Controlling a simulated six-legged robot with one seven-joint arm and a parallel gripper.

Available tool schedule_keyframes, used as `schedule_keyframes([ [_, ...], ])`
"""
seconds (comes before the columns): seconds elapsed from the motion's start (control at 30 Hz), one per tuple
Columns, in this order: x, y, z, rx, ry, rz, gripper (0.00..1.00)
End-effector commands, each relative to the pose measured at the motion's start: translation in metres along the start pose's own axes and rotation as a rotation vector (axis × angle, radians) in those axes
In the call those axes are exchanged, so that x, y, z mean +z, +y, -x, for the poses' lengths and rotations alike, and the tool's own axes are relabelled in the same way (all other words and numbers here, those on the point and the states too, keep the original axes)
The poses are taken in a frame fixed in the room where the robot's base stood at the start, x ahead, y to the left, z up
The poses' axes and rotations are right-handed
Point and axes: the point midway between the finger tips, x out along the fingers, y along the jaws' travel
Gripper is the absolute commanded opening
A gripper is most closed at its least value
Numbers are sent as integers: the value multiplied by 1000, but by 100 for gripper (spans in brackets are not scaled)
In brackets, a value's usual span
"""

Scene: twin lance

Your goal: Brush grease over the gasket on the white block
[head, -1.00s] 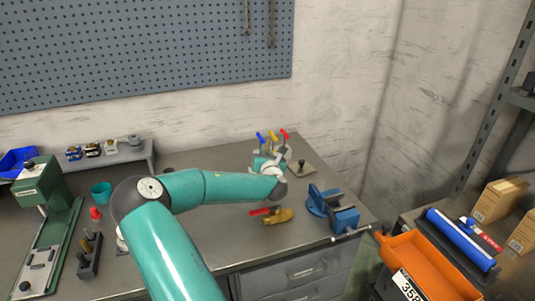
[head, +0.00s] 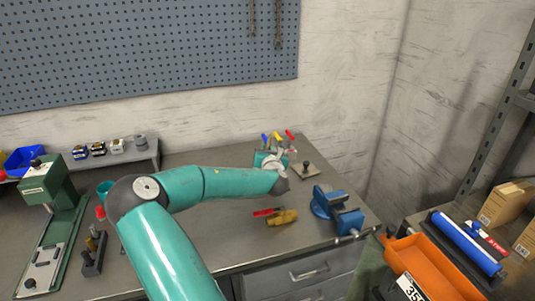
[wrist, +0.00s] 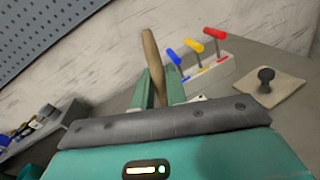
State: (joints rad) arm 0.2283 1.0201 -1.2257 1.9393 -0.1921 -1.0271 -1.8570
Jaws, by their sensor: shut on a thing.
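My gripper (wrist: 155,90) is shut on a wooden-handled tool (wrist: 151,52), which stands up between the teal fingers in the wrist view. Its lower end is hidden, so I cannot see any bristles. In the head view my gripper (head: 268,161) is above the back right of the bench. A white block (wrist: 207,74) with blue, yellow and red handles stands just right of and beyond the fingers. In the head view its handles (head: 277,138) show behind my gripper. I cannot make out a gasket or grease on it.
A black knob (wrist: 266,75) stands on a beige plate right of the white block. A blue vise (head: 338,210) and a red-handled brass-coloured item (head: 281,217) lie nearer on the bench. A green press (head: 50,210) stands at left. The bench middle is fairly clear.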

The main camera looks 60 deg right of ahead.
Motion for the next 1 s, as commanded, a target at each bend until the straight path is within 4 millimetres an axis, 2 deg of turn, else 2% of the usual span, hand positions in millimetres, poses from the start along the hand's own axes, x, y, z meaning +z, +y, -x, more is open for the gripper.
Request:
schedule_keyframes([
  [0.53,39,10,2,2,-3,-1,0],
  [1.0,42,11,2,1,-1,0,0],
])
